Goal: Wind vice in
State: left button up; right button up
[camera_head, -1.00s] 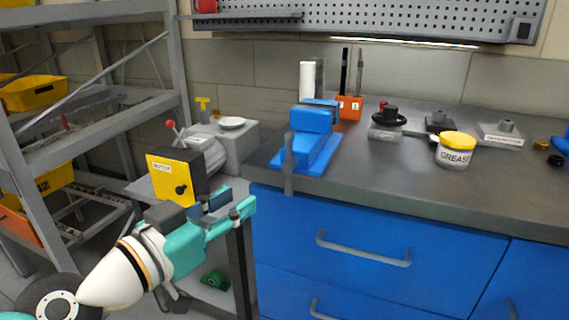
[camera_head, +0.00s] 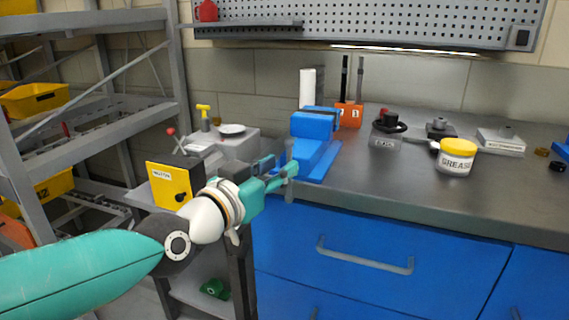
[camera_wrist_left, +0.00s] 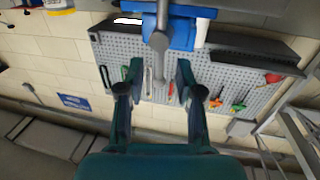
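The blue vice (camera_head: 315,148) is mounted on the left end of the grey workbench. Its grey handle bar (camera_head: 289,150) stands roughly upright at the front, partly covered by my left gripper. My left gripper (camera_head: 282,175) is at the handle in the head view. In the left wrist view the vice (camera_wrist_left: 184,32) is at the top, with the handle's round hub (camera_wrist_left: 159,41) in front of it. There my left gripper (camera_wrist_left: 157,80) is open, its two fingers apart on either side of the bar's end. Contact with the bar cannot be told. My right gripper is not in view.
A grease tub (camera_head: 456,157) and a black knob on a grey block (camera_head: 388,124) stand on the bench to the right. A yellow-faced box (camera_head: 171,185) is close by my left arm. Shelving (camera_head: 90,130) fills the left. Blue drawers with a handle (camera_head: 365,257) are below the bench.

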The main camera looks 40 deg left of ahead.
aim_at(288, 161)
pick_arm(q)
jog(key=shift+w, duration=1.6)
grip_shut()
